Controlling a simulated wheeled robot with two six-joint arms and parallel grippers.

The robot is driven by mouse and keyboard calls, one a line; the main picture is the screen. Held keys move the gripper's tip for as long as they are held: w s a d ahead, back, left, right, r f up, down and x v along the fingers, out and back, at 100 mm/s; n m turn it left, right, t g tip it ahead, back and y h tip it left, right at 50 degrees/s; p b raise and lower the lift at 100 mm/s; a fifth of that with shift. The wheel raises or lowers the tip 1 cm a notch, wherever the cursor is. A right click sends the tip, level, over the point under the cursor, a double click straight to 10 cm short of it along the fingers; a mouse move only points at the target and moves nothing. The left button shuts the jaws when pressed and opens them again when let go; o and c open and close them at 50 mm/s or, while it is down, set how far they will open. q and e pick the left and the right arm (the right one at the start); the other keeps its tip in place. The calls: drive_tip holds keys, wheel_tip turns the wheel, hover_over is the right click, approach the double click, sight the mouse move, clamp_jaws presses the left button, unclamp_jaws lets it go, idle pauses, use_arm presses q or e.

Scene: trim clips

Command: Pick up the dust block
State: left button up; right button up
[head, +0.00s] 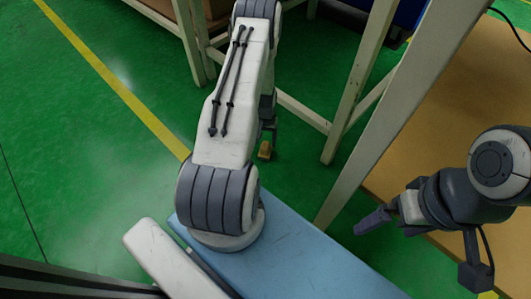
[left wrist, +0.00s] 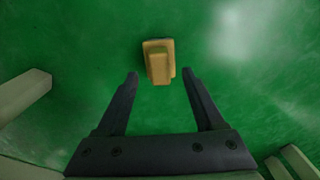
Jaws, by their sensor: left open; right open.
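The dust block (left wrist: 158,60) is a small yellow-tan block with a wider plate and a narrower raised part. In the left wrist view it lies against the green floor, centred ahead of my left gripper (left wrist: 160,74). Its near end shows between the two open fingertips, with a gap on each side; its depth below them is hard to tell. In the head view the block (head: 265,150) shows just below my left gripper (head: 268,127), which is partly hidden by my arm. My right gripper (head: 376,220) is open and empty at the right.
Pale metal frame legs (head: 357,85) stand right of my left arm. A tan board or tabletop (head: 440,110) fills the right side. A yellow line (head: 110,75) crosses the green floor (head: 70,150), which is clear at the left. Pale bars edge the left wrist view (left wrist: 22,92).

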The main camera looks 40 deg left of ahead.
sight(265, 145)
use_arm(q)
wheel_tip(265, 145, down, 4)
drive_tip(key=shift+r+b, duration=0.1)
drive_tip(key=shift+b, duration=1.15)
clamp_jaws()
drive_tip(key=shift+r, duration=0.1)
